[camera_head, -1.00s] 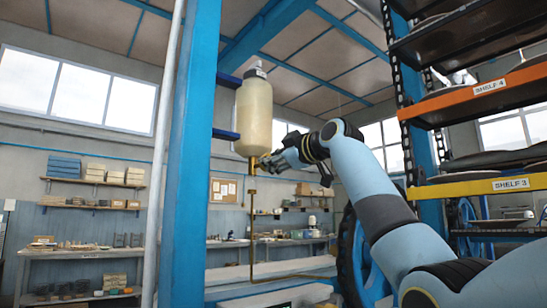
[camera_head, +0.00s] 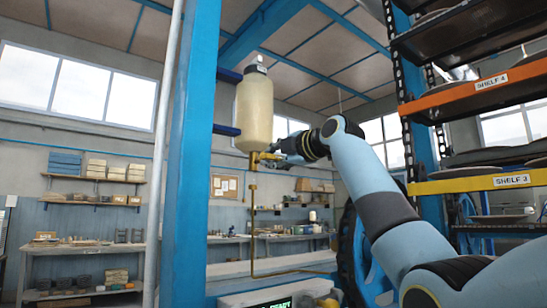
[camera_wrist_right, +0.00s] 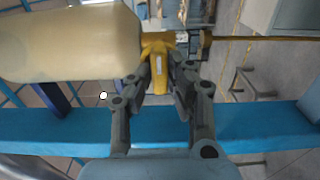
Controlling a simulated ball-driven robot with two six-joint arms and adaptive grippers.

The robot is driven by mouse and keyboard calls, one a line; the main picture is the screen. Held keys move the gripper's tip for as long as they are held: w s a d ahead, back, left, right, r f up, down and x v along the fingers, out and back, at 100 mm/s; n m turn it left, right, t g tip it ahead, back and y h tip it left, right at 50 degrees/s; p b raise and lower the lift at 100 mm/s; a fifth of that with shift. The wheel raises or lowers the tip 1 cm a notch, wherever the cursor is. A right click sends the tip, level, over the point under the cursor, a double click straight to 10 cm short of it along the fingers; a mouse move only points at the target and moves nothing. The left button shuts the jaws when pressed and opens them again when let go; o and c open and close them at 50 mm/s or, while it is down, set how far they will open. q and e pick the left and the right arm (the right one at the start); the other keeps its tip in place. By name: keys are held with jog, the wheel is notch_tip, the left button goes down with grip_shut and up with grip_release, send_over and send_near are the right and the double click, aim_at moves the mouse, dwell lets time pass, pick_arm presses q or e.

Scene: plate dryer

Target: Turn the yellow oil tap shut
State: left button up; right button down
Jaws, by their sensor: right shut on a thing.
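The yellow tap (camera_head: 253,160) sits under a cream oil bottle (camera_head: 255,115), which hangs on the blue post. In the right wrist view the tap (camera_wrist_right: 157,45) shows up close, with its yellow lever between the fingers. My right gripper (camera_head: 270,159) reaches the tap from the right. In the right wrist view its two dark fingers (camera_wrist_right: 161,82) are shut on the lever, one on each side. The fingers hide part of the lever. The left gripper is not in view.
A brass pipe (camera_head: 253,225) runs down from the tap. The blue post (camera_head: 193,150) stands just left of the bottle. A rack with an orange shelf (camera_head: 480,90) and a yellow shelf (camera_head: 470,184) stands at the right. Workbenches line the back wall.

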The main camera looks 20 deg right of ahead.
dwell(0.5)
jog(key=c, duration=1.3)
grip_release()
jog(key=v, duration=1.2)
